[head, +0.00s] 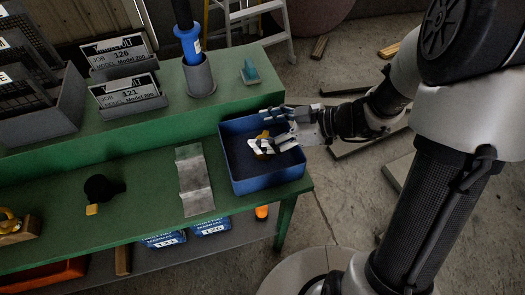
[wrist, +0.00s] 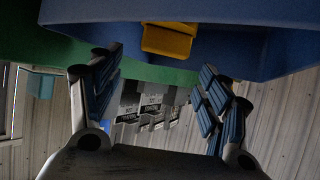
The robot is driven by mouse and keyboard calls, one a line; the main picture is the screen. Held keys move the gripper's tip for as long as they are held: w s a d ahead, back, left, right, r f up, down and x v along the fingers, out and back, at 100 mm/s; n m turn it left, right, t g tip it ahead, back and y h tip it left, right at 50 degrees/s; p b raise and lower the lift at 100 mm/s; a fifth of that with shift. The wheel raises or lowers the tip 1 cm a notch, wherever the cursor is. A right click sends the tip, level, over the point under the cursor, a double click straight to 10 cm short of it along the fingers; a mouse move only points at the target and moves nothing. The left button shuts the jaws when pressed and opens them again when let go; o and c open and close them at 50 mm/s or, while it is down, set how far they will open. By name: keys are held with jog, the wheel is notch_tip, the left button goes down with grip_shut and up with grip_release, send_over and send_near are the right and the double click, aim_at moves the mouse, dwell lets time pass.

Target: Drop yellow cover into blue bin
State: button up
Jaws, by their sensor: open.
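The blue bin (head: 236,186) stands at the right end of the green bench. The yellow cover (head: 263,135) shows in small patches at the bin, partly hidden behind my gripper's lower finger. In the wrist view the yellow cover (wrist: 168,40) lies against the blue bin (wrist: 80,12), apart from my fingers. My gripper (head: 263,130) is over the bin, reaching in from the right. In the wrist view my gripper (wrist: 158,72) has its fingers spread wide with nothing between them.
A grey cup (head: 199,78) holding a blue-handled tool and a teal piece (head: 250,72) stand on the raised shelf behind. A bent metal plate (head: 194,180) lies left of the bin. A black round thing (head: 100,187) sits farther left. Bench surface between them is clear.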

jog(key=v, duration=1.1)
jog(key=shift+d, duration=0.3)
jog(key=shift+s+r, duration=0.1)
jog(key=s+a+r+m+g+h, duration=0.3)
jog(key=s+m+h, duration=0.2)
jog(key=s, duration=0.6)
jog(key=s+d+r+m+t+h, duration=0.3)
jog(key=s+d+m+t+h, duration=0.1)
jog(key=m, duration=0.5)
jog(key=shift+s+d+r+m+h, duration=0.3)
jog(key=shift+s+d+h, duration=0.45)
jog(key=shift+h, duration=0.55)
jog(key=shift+a, duration=0.1)
